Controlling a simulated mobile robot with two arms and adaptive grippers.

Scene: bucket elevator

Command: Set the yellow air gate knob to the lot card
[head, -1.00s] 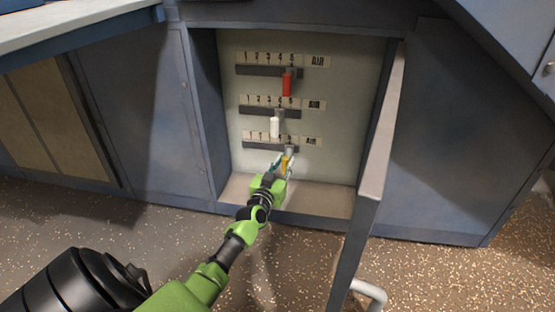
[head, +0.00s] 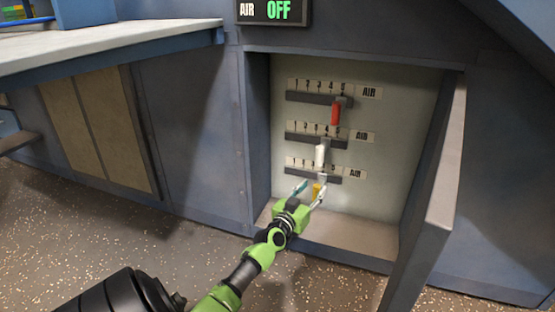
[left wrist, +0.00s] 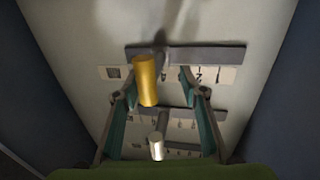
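The yellow air gate knob (head: 317,190) hangs from the lowest slot (head: 313,177) of the panel. Its stem is near the 4 of the 1–5 scale, though the gripper and knob partly hide the digits. My left gripper (head: 309,191) is open, one finger on each side of the knob. The left wrist view shows the panel inverted, with the yellow knob (left wrist: 146,80) between the spread fingers (left wrist: 158,96), closer to the left one. I see no lot card. My right gripper is out of view.
A red knob (head: 336,113) is in the top slot and a white knob (head: 320,155) in the middle one, just above my gripper. The recess has side walls and an open door (head: 440,185) at right. A display (head: 273,11) reads AIR OFF.

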